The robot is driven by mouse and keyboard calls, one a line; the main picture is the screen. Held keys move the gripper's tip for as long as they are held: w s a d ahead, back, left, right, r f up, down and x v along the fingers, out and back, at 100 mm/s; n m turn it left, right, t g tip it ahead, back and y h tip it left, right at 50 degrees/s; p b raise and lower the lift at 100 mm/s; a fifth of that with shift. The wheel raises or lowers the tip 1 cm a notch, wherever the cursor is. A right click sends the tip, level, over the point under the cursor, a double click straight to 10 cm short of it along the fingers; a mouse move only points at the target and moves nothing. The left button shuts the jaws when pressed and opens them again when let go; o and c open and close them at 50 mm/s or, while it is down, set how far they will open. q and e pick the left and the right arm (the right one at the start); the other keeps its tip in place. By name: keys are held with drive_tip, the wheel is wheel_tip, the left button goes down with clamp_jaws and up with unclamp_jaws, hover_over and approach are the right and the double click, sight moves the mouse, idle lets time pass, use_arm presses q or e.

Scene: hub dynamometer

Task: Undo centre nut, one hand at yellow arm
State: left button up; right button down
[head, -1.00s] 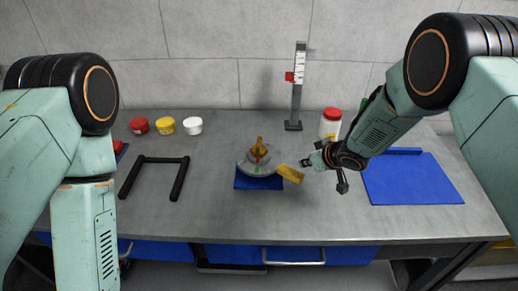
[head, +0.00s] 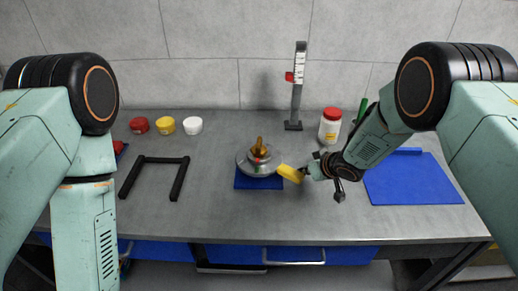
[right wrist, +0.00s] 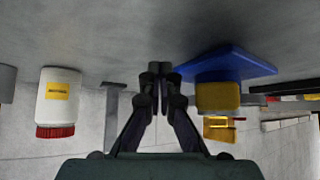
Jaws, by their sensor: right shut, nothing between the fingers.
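The hub dynamometer (head: 255,165) is a round silver body on a blue mat (head: 240,183) in the middle of the bench. A brass-coloured centre nut (head: 259,148) stands on its top. The yellow arm (head: 289,173) sticks out at its lower right; its end looks like a yellow block (right wrist: 217,97) in the right wrist view. My right gripper (head: 306,171) is shut and empty at the right side of the yellow arm's end. Its closed fingertips (right wrist: 160,69) show beside the yellow block; whether they touch it I cannot tell. My left gripper is out of view.
A white bottle with a red cap (head: 330,127) and a post with a scale (head: 297,90) stand behind. Red, yellow and white caps (head: 192,125) and a black U-shaped frame (head: 153,160) are at left. A larger blue mat (head: 415,185) lies at right.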

drive_tip(key=shift+f, duration=1.05)
drive_tip(key=shift+r, duration=0.15)
drive_tip(key=shift+r, duration=0.1)
drive_tip(key=shift+r, duration=0.75)
drive_tip(key=shift+s+a, duration=0.15)
drive_tip(key=shift+s+a, duration=0.1)
drive_tip(key=shift+s, duration=0.05)
drive_tip(key=shift+w+d, duration=0.25)
drive_tip(key=shift+w, duration=0.05)
